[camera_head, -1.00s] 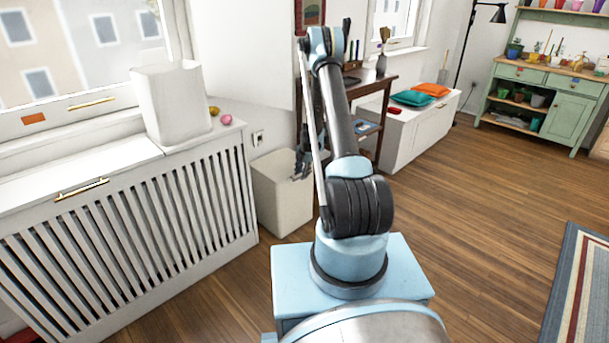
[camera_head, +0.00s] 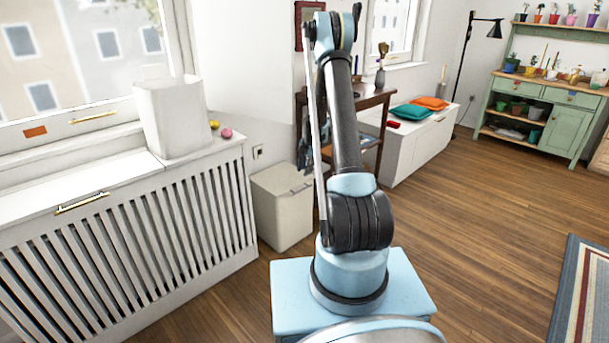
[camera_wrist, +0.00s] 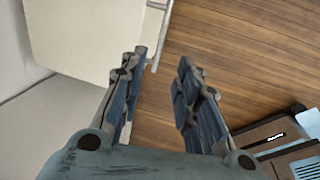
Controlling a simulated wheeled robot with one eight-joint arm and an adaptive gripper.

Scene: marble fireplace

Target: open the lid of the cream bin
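The cream bin (camera_head: 280,220) stands upright on the floor beside the slatted radiator cover. Its flat lid (camera_head: 277,182) is down, with a thin grey handle (camera_head: 301,189) at the right edge. My gripper (camera_head: 305,157) is above and just behind the lid's far right corner, small and partly hidden by my arm. In the wrist view, my gripper (camera_wrist: 162,68) has its two blue-padded fingers apart with only floor between them. The bin (camera_wrist: 85,35) fills the upper left there, and its handle bar (camera_wrist: 159,38) lies just beyond the left fingertip, seemingly apart from it.
The radiator cover (camera_head: 130,232) and wall are close on the left, with a white container (camera_head: 172,118) on the ledge. A dark wooden table (camera_head: 375,98) stands behind my arm. A white bench (camera_head: 420,142) is farther back. Wooden floor to the right is clear up to a striped rug (camera_head: 585,300).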

